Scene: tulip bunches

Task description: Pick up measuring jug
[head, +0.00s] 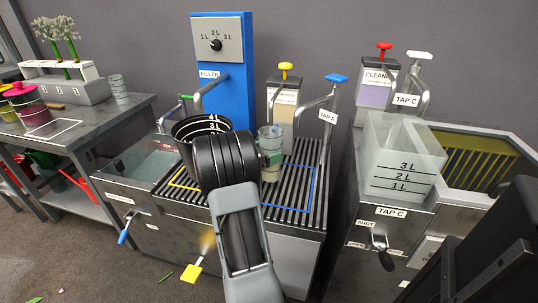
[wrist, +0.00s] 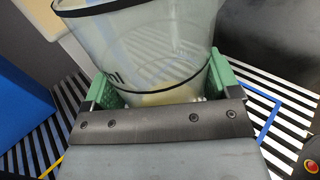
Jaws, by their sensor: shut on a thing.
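The measuring jug (wrist: 150,45) is a clear, slightly cloudy vessel with a black rim and a black line with a mark low on its wall. My gripper (wrist: 160,88) has green finger pads on either side of its lower part and is shut on it. In the head view, the jug (head: 269,138) stands upright above the slatted grate, with my gripper (head: 270,158) at its side and my arm partly in front. I cannot tell whether its base touches the slats.
A black vessel with litre marks (head: 188,128) is left of the jug. The blue filler (head: 232,95), a yellow-topped dispenser (head: 283,100) and tap A (head: 328,105) stand behind. A large clear litre-marked container (head: 385,145) is at right. A blue outline (head: 312,190) marks the grate.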

